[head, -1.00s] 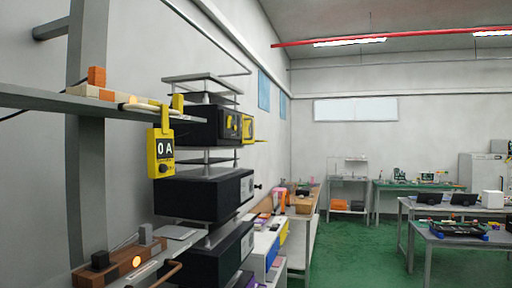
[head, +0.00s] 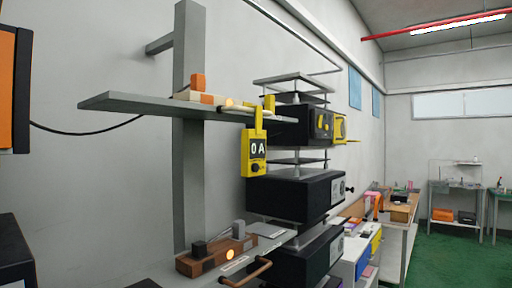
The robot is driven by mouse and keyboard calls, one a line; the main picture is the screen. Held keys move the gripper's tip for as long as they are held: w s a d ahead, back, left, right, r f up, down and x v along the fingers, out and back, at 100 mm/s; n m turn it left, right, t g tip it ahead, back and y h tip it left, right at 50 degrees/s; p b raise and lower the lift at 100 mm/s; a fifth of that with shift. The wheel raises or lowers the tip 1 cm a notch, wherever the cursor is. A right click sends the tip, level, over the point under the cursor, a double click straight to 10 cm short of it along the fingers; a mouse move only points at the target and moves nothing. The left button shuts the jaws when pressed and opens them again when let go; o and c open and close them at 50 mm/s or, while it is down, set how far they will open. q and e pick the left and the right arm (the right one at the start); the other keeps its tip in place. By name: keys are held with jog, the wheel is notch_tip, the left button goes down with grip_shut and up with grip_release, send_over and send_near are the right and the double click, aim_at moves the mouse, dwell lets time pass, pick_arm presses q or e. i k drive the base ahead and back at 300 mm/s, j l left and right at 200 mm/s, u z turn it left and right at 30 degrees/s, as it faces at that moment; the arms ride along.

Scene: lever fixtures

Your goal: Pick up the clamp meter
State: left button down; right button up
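The clamp meter (head: 255,158) is yellow with a black face that reads "0 A". In the head view it hangs at the right end of a grey shelf (head: 150,104), its yellow clamp jaw at the top beside a pale rod on the shelf. A black box unit stands just behind it to the right. Neither of my grippers shows in the head view.
Orange and pale blocks (head: 198,90) lie on the shelf. Black box units (head: 310,196) are stacked to the right. Green floor is open at far right.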

aim_at(254, 145)
jog(key=i+l+u, duration=0.1)
jog(key=l, duration=0.25)
jog(key=i+l+u, duration=0.1)
jog(key=l, duration=0.2)
jog(key=i+l+u, duration=0.1)
jog(key=l, duration=0.25)
jog(key=i+l+u, duration=0.1)
jog(key=l, duration=0.3)
